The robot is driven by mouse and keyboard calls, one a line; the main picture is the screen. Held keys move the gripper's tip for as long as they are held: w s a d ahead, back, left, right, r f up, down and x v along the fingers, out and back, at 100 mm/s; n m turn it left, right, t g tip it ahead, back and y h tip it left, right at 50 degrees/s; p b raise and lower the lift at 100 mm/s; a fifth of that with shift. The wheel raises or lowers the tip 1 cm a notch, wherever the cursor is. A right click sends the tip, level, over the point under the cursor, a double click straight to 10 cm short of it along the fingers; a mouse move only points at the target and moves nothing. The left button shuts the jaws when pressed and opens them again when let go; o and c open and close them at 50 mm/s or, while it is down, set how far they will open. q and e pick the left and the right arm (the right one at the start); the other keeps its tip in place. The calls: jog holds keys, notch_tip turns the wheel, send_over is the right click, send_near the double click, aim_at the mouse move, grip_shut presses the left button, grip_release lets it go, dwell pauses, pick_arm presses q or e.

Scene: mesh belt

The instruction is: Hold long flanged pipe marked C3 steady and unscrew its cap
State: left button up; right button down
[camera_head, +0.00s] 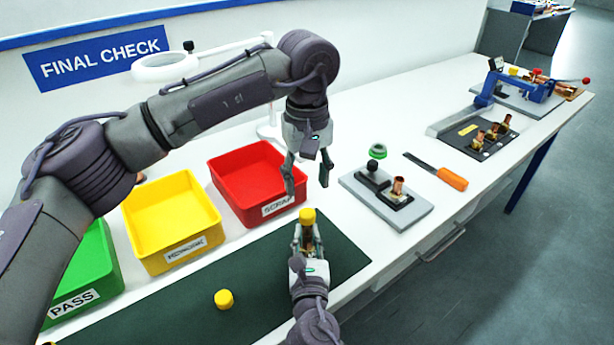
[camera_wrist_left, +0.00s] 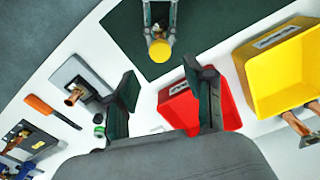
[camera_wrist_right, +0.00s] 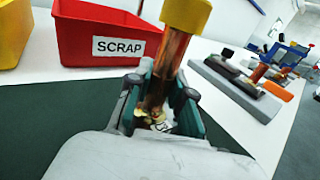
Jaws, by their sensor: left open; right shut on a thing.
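A copper pipe (camera_wrist_right: 172,60) with a yellow cap (camera_wrist_right: 186,12) stands upright in my right gripper (camera_wrist_right: 160,92), above the dark green mat (camera_head: 345,262). The cap is on the pipe's upper end and also shows in the head view (camera_head: 307,215) and left wrist view (camera_wrist_left: 159,50). A white label near the pipe's lower end is partly hidden, and I cannot read its mark. My right gripper (camera_head: 307,246) is shut around the pipe below the cap. My left gripper (camera_head: 308,188) is open and empty, fingers pointing down, above and apart from the cap.
A loose yellow cap (camera_head: 223,299) lies on the mat. Red SCRAP (camera_head: 250,205), yellow (camera_head: 170,238) and green PASS (camera_head: 95,270) bins stand behind. To the right are a grey fixture (camera_head: 415,214), a green ring (camera_head: 377,151) and an orange-handled tool (camera_head: 452,179).

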aim_at(307, 213)
pick_arm(q)
jog(key=m, duration=0.4)
jog(key=shift+m, duration=0.4)
jog(key=m, duration=0.5)
jog(key=shift+f, duration=4)
jog(key=shift+c, duration=0.2)
